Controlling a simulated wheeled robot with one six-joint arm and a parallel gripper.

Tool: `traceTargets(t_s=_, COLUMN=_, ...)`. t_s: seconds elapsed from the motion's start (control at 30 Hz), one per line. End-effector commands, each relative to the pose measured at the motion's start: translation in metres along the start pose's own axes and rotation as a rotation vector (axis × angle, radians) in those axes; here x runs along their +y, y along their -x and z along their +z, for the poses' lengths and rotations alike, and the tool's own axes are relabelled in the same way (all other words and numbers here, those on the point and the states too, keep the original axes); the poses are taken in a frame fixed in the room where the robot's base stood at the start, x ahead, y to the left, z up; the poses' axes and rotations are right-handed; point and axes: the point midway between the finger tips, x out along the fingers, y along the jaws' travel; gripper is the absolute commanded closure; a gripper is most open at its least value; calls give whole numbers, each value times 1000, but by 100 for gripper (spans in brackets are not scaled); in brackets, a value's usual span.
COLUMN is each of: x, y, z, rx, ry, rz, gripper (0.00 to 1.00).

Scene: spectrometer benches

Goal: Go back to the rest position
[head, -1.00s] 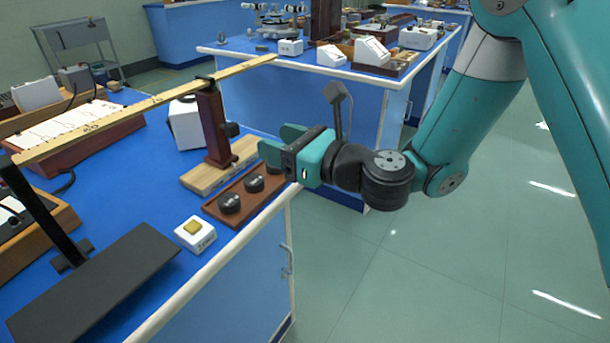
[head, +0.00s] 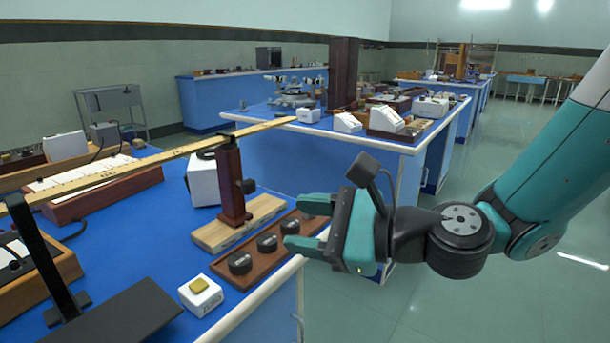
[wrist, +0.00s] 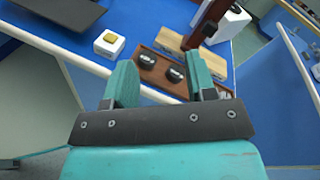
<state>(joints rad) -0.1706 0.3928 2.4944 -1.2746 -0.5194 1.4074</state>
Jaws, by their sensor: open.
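My gripper (head: 308,223) is open and empty in the head view. Its teal fingers point left, over the right edge of the near blue bench (head: 130,240). It is close to a brown wooden tray (head: 246,283) holding round black pieces, and one finger hides part of the tray. In the wrist view my gripper (wrist: 163,85) shows both fingers spread apart. The tray (wrist: 165,88) lies beyond and between them, with nothing held. From these views I cannot tell whether a finger touches the tray.
A wooden ruler (head: 130,168) rests across a dark red post (head: 232,185) on a wooden base. A small white block (head: 201,296) with a yellow top sits near the bench edge. Another blue bench (head: 345,165) stands behind. Open floor (head: 440,310) lies to the right.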

Motion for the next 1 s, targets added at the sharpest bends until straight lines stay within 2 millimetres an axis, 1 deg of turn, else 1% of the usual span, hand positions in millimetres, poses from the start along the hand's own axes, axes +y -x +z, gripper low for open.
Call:
traceTargets(t_s=0.03, x=17, y=6, z=14, rx=7, ry=231, rz=110, gripper=49)
traceTargets(t_s=0.07, x=29, y=12, z=17, rx=16, ry=380, rz=188, gripper=49)
traceTargets(t_s=0.1, x=44, y=21, z=19, rx=23, ry=574, rz=293, gripper=49)
traceTargets(t_s=0.17, x=62, y=38, z=18, rx=28, ry=837, rz=449, gripper=49)
traceTargets(t_s=0.2, x=71, y=51, z=15, rx=27, ry=985, rz=547, gripper=49)
traceTargets(t_s=0.27, x=82, y=71, z=11, rx=19, ry=1174, rz=685, gripper=49)
traceTargets(t_s=0.3, x=86, y=84, z=8, rx=11, ry=1279, rz=772, gripper=49)
traceTargets(t_s=0.37, x=91, y=104, z=5, rx=-7, ry=1413, rz=892, gripper=49)
traceTargets(t_s=0.4, x=94, y=118, z=3, rx=-21, ry=1489, rz=971, gripper=49)
traceTargets(t_s=0.47, x=96, y=138, z=1, rx=-48, ry=1585, rz=1083, gripper=49)
traceTargets(t_s=0.5, x=98, y=151, z=0, rx=-69, ry=1640, rz=1155, gripper=49)
traceTargets(t_s=0.57, x=100, y=171, z=0, rx=-105, ry=1708, rz=1260, gripper=49)
traceTargets(t_s=0.6, x=96, y=182, z=8, rx=-126, ry=1731, rz=1304, gripper=49)
traceTargets(t_s=0.63, x=89, y=181, z=19, rx=-125, ry=1723, rz=1297, gripper=49)
traceTargets(t_s=0.87, x=58, y=188, z=70, rx=-125, ry=1718, rz=1294, gripper=49)
traceTargets(t_s=0.97, x=42, y=191, z=98, rx=-125, ry=1717, rz=1293, gripper=49)
traceTargets(t_s=1.0, x=34, y=193, z=110, rx=-125, ry=1717, rz=1293, gripper=49)
